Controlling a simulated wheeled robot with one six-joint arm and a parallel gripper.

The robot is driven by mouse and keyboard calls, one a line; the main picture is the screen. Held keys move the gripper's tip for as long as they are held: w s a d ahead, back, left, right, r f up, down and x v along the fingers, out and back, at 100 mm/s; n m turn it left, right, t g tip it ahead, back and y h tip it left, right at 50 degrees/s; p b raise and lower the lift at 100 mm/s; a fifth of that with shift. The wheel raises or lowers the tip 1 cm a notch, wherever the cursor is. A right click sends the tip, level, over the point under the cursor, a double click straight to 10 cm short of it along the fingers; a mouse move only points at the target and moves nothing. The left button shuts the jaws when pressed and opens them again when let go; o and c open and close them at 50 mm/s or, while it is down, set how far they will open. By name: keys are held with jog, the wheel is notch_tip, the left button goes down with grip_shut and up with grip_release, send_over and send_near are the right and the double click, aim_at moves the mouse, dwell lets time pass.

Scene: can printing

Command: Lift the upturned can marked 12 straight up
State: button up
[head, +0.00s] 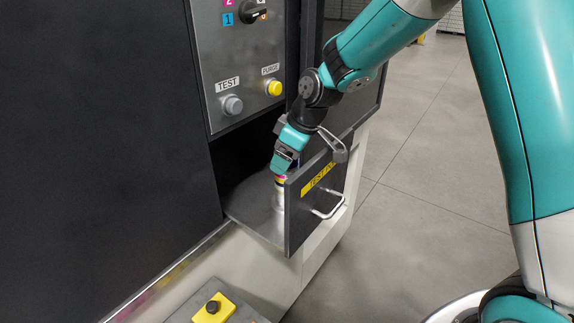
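My gripper (283,165) points down into an open pull-out drawer in the dark machine. Directly below its fingertips is a small can (280,181) with a yellow and magenta band near the top and a pale silvery lower part. The drawer's front panel partly hides the can. No number 12 can be read on it, and which way up it stands cannot be told. The fingers are too small and covered to show whether they are open or closed on the can.
The drawer's dark front panel (305,213) has a yellow label and a metal handle (328,203). Its grey floor (251,205) is bare left of the can. A control panel (238,59) with buttons is above. A yellow button box (214,308) is below. Open floor lies right.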

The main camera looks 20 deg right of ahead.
jog(key=c, duration=0.6)
jog(key=shift+c, duration=0.2)
notch_tip(320, 180, up, 20)
jog(key=b, duration=0.3)
